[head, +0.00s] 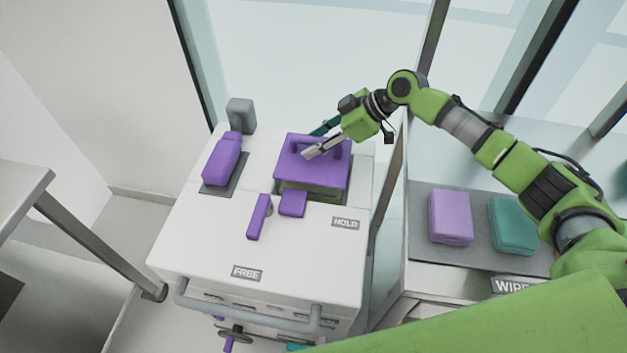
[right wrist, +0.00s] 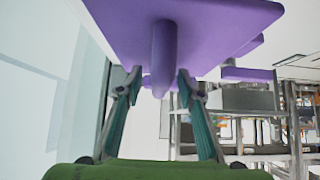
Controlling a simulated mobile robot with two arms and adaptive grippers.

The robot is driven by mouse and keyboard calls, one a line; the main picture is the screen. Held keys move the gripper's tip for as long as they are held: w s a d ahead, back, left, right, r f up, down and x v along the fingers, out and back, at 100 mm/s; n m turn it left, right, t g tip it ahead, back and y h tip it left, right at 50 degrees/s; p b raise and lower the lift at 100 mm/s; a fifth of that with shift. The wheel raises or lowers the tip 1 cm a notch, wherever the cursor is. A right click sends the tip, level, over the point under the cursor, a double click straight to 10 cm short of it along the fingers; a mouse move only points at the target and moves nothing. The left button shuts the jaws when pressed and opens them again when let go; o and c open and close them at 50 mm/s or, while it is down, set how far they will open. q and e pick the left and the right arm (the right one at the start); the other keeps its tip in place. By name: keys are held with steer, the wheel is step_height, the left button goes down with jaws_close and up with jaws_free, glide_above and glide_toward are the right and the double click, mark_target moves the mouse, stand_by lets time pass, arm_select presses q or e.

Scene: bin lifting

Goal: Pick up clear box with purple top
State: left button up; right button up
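The clear box with a purple top (head: 325,175) stands on the white cart, towards its back right. Its see-through lower body shows a little under the purple lid, and a purple handle rises from the lid. My right gripper (head: 309,145) reaches in from the right over the lid, at the handle. In the right wrist view the handle (right wrist: 164,55) lies between the two spread fingers (right wrist: 159,83), with gaps on both sides. The right gripper is open. My left gripper is not in view.
The white cart (head: 200,235) also carries a purple bottle-like object (head: 222,160), a grey block (head: 241,114) and smaller purple pieces (head: 292,204). A side counter at right holds a lilac block (head: 450,217) and a teal block (head: 513,226). Glass panels stand behind.

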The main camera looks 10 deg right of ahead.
jaws_close()
steer(key=shift+w+a+r, duration=0.1)
steer(key=shift+w, duration=0.05)
steer(key=shift+r, duration=0.15)
